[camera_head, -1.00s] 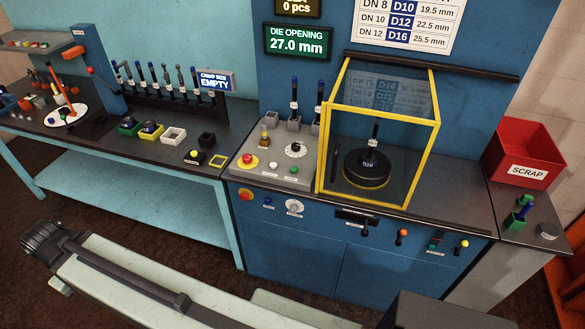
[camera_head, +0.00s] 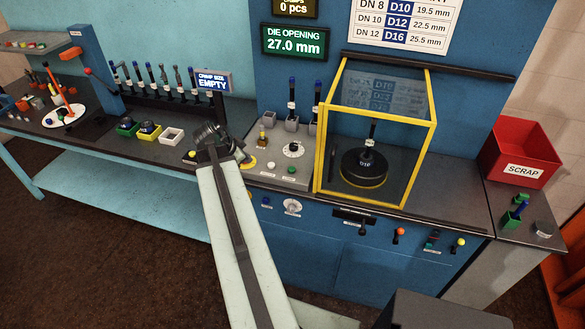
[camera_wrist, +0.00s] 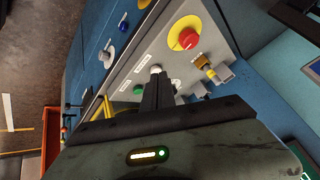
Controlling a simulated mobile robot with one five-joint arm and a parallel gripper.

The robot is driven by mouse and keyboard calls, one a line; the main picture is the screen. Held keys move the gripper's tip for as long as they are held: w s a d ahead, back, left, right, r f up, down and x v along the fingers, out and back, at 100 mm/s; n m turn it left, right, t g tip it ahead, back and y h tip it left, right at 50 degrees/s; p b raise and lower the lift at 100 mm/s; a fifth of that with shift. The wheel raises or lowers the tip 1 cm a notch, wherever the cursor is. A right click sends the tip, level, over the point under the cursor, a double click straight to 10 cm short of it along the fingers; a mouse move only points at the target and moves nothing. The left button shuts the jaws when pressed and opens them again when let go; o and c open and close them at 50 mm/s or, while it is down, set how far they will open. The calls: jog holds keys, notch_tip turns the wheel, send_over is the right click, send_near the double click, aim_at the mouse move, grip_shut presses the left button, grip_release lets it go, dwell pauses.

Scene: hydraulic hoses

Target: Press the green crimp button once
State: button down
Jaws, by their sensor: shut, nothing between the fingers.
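The green button (camera_head: 291,170) is on the front of the grey control panel (camera_head: 268,180), right of a white button (camera_head: 270,165). In the wrist view the green button (camera_wrist: 138,89) is left of my fingers, beside the white button (camera_wrist: 156,68). My gripper (camera_head: 228,142) is over the left end of the panel in the head view, partly covering the red stop button. My gripper (camera_wrist: 158,76) is shut and empty, its fingertips appearing near the white button in the wrist view. Its height above the panel is unclear.
The yellow-framed guard box (camera_head: 324,150) stands right of the panel, with a black die and hose inside. The red stop button (camera_wrist: 187,40) shows in the wrist view. Hoses stand in grey holders (camera_head: 292,126) behind the panel. A red scrap bin (camera_head: 520,152) is at the right.

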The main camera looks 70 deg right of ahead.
aim_at(290, 170)
jog(key=s+d+r+m+g+h, duration=0.1)
jog(key=s+d+r+m+g, duration=0.1)
jog(key=s+d+m, duration=0.4)
jog(key=s+d, duration=0.3)
jog(key=s, duration=0.4)
jog(key=shift+d+r, duration=0.3)
jog(key=shift+r, duration=0.05)
jog(key=shift+w, duration=0.1)
notch_tip(290, 170, down, 9)
jog(key=b, duration=0.8)
jog(key=shift+b, duration=0.4)
jog(key=shift+r, duration=0.1)
jog(key=shift+f+b, duration=0.35)
jog(key=shift+f, duration=0.1)
